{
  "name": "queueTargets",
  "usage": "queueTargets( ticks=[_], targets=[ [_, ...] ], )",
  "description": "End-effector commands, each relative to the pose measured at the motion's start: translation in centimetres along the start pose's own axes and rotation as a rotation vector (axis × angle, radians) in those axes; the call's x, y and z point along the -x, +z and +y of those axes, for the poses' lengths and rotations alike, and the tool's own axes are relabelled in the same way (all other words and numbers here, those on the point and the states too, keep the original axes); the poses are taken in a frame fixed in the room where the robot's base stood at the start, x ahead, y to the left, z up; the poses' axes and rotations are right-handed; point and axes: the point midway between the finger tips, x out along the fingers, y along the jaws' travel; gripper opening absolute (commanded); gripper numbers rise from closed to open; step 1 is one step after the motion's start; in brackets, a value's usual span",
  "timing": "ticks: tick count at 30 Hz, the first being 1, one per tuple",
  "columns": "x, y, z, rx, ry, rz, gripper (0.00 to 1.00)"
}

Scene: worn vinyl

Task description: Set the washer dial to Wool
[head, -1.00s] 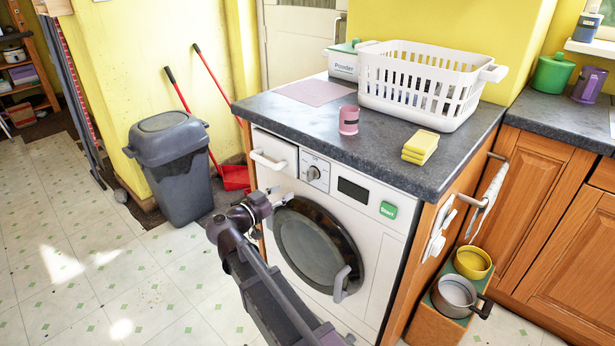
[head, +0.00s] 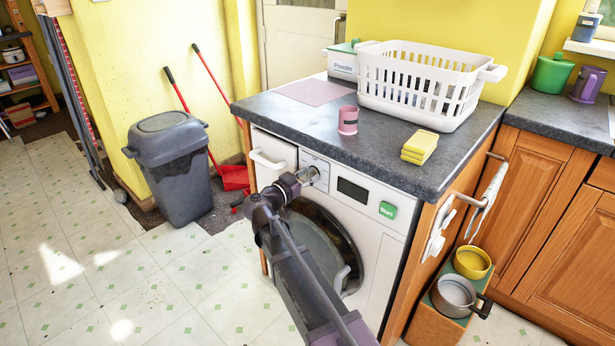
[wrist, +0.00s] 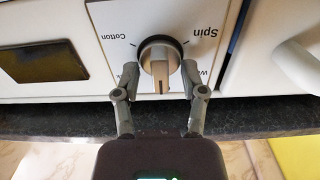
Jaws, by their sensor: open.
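The white washer (head: 375,238) stands under the dark counter. Its dial is mostly hidden behind my gripper (head: 307,177) in the head view. In the wrist view the round metallic dial (wrist: 160,55) has a raised bar pointing toward the picture's bottom. "Cotton" (wrist: 116,37) is printed left of it and "Spin" (wrist: 204,33) right of it. Another label beginning with W is partly covered by the right finger, so I cannot read it all. My gripper (wrist: 160,74) is open, one finger on each side of the dial. Whether they touch it is unclear.
The drawer handle (head: 267,159) sticks out left of the dial. The display (head: 353,190) and green Start button (head: 388,210) are to its right. The counter edge (head: 400,180) overhangs the panel. A grey bin (head: 170,170) stands left on open floor.

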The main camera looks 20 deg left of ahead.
Motion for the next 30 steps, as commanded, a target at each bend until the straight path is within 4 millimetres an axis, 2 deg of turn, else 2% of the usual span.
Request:
queueTargets(
  ticks=[6,8,9,12,23,30],
  targets=[
    [0.03,0.0,-0.02,0.0,-0.001,0.0,0.54],
    [0.04,0.0,-0.03,0.0,-0.001,0.0,0.39],
    [0.05,0.0,-0.03,0.0,-0.001,0.0,0.28],
    [0.05,0.0,-0.04,0.0,-0.001,0.0,0.0],
    [0.01,-0.01,-0.05,0.01,0.0,0.001,0.0],
    [-0.01,-0.02,-0.08,0.074,0.0,0.001,0.0]
  ],
)
